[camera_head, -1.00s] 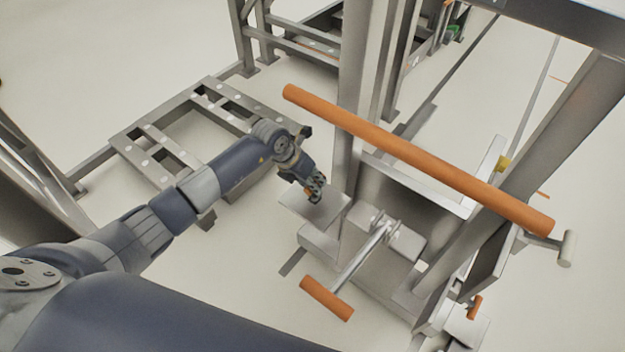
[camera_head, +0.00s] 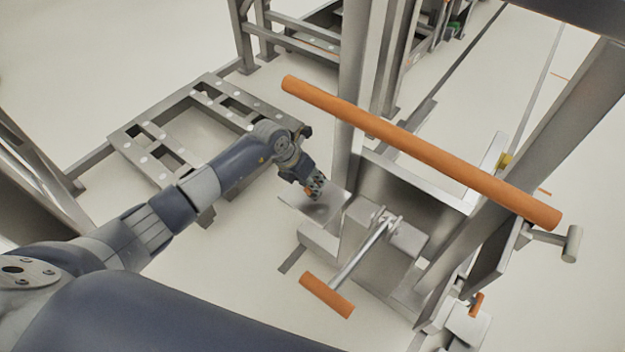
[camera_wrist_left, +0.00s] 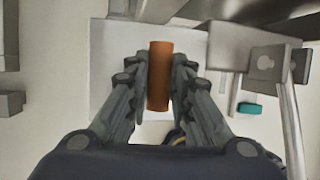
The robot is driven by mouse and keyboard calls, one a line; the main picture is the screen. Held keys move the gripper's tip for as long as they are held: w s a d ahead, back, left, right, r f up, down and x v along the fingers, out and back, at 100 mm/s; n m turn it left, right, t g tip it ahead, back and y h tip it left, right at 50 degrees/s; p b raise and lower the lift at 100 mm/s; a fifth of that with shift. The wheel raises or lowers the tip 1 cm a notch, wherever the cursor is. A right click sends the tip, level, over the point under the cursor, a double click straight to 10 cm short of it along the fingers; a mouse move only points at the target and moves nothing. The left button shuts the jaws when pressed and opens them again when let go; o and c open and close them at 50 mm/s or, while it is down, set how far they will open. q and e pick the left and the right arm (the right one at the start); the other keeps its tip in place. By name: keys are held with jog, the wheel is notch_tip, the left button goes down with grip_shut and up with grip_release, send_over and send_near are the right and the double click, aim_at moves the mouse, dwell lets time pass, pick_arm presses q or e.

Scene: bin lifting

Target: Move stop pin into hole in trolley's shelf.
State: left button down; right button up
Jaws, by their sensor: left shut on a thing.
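My left gripper (camera_head: 314,187) is shut on the orange grip of the stop pin. The pin's orange grip (camera_wrist_left: 160,75) stands between the two fingers in the left wrist view, and a bit of it shows in the head view (camera_head: 308,191). The pin's lower end is hidden. A small flat grey metal shelf plate (camera_head: 328,208) of the trolley lies just below the gripper, and its pale surface fills the area behind the pin in the wrist view (camera_wrist_left: 110,65). I cannot see the hole or tell whether the pin touches the plate. My right gripper is not in view.
The trolley's long orange handlebar (camera_head: 420,150) crosses above and right of the gripper. A lever with an orange grip (camera_head: 326,296) sticks out toward me. A metal upright (camera_head: 352,110) stands close behind the gripper. A low metal frame (camera_head: 175,130) lies at left. Floor at lower middle is clear.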

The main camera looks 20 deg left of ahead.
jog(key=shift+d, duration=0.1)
pick_arm(q)
jog(key=c, duration=1.3)
grip_release()
jog(key=shift+c, duration=0.2)
jog(key=v, duration=0.8)
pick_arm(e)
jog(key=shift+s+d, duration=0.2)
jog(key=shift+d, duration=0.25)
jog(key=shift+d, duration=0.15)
pick_arm(q)
jog(key=x, duration=0.8)
jog(key=shift+f, duration=0.1)
jog(key=shift+r+p, duration=0.35)
jog(key=shift+r, duration=0.25)
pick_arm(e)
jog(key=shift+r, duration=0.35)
